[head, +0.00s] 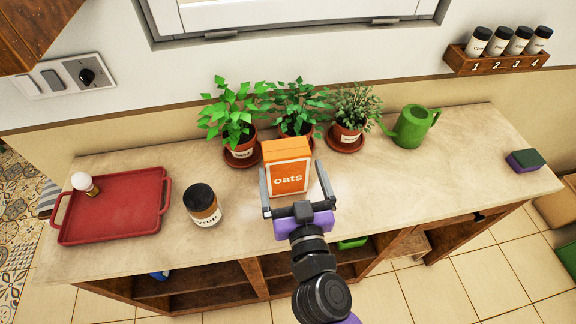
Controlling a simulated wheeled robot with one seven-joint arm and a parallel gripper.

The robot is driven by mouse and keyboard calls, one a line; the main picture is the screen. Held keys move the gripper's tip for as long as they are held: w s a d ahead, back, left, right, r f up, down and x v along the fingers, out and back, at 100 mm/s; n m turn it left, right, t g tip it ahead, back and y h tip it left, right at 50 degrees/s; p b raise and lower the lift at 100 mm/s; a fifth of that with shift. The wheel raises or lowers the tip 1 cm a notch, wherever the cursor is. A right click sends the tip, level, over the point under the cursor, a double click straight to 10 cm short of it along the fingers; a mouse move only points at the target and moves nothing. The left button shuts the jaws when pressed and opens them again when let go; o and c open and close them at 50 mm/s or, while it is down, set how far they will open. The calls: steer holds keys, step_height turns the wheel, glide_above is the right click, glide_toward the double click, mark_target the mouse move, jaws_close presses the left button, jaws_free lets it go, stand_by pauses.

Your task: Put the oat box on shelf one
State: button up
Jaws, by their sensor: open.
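An orange oat box (288,170) labelled "oats" stands upright on the counter, in front of the potted plants. My gripper (293,178) is open, with one finger on each side of the box. I cannot tell whether the fingers touch it. Open shelving (205,301) shows under the counter, with wooden dividers; its inside is mostly hidden from above. No number marks show on these shelves.
A red tray (112,207) holds a small white-topped item. A syrup jar (203,205) stands left of the box. Potted plants (239,138), a green watering can (412,127) and a sponge (525,160) are also on the counter. A numbered spice rack (497,61) hangs on the wall. The right counter is mostly clear.

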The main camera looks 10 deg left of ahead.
mark_target(288, 166)
steer(key=p+x, duration=0.2)
steer(key=x, duration=0.2)
steer(key=shift+w+a+r, duration=0.1)
steer(key=shift+a, duration=0.1)
steer(key=shift+w+a, duration=0.15)
steer(key=shift+w, duration=0.35)
steer(key=c, duration=1.6)
steer(key=shift+c, duration=0.7)
